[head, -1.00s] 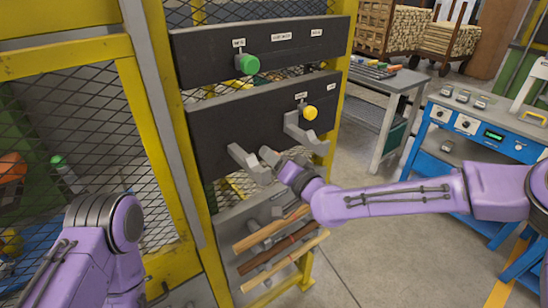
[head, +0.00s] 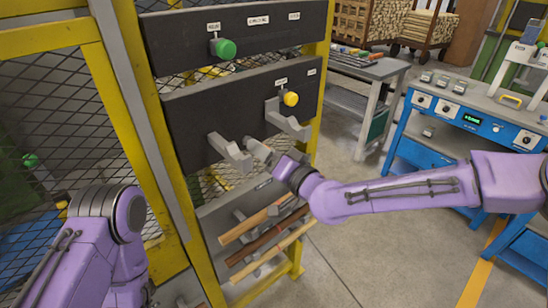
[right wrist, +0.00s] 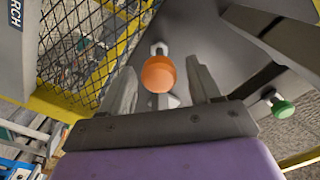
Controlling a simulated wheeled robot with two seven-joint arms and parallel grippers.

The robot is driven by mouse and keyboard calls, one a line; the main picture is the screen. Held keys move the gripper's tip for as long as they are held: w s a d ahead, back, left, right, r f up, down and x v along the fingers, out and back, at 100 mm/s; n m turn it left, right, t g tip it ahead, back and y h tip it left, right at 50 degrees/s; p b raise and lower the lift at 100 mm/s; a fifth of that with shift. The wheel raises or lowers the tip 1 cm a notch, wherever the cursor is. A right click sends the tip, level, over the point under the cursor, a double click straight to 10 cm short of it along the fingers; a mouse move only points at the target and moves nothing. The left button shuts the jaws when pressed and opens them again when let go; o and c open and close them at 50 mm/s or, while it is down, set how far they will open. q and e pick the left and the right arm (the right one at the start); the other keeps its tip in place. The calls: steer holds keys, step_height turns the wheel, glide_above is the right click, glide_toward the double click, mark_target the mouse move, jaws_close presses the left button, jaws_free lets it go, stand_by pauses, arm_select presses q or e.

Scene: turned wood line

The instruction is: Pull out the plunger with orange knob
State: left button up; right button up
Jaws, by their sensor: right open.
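An orange knob (right wrist: 158,74) shows in the right wrist view, between my open fingers and apart from both, with a pale collar at its far side. My right gripper (head: 241,119) is open and empty in front of the lower dark panel (head: 185,110) in the head view. Its fingers also show in the right wrist view (right wrist: 160,85).
A green knob (head: 223,48) sticks out of the upper dark panel (head: 170,40). Another green knob (right wrist: 283,108) shows at right in the right wrist view. Wooden rods (head: 262,234) lie below my right gripper. A blue bench (head: 450,108) stands at right, with open floor before it.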

steer(key=b+v, duration=0.2)
steer(key=v, duration=0.8)
steer(key=shift+d, duration=0.15)
steer(key=s+d+f+m+g+h, duration=0.1)
steer(key=s+d+f+m+h, duration=0.2)
steer(key=f, duration=0.6)
steer(key=s+d+f+m+g+h, duration=0.1)
steer(key=d+f+m+g+h, duration=0.3)
steer(key=f, duration=0.6)
steer(key=s+d+f+m+t+h, duration=0.1)
steer(key=s+d+f+h, duration=0.15)
steer(key=d+f, duration=0.45)
steer(key=s+d+f+g+h, duration=0.2)
steer(key=s+d+f, duration=0.2)
steer(key=s, duration=0.3)
steer(key=s+d+f+n+g+h, duration=0.1)
steer(key=s+d+f+g, duration=0.1)
steer(key=s+d+f, duration=0.2)
steer(key=s+d+f+n+g+h, duration=0.1)
steer(key=s+d+f+g+h, duration=0.1)
steer(key=s+f, duration=0.6)
steer(key=s+d, duration=0.1)
steer(key=s, duration=0.2)
steer(key=shift+s+d+f+h, duration=0.2)
steer(key=shift+d+f+h, duration=0.15)
steer(key=shift+d+f, duration=0.05)
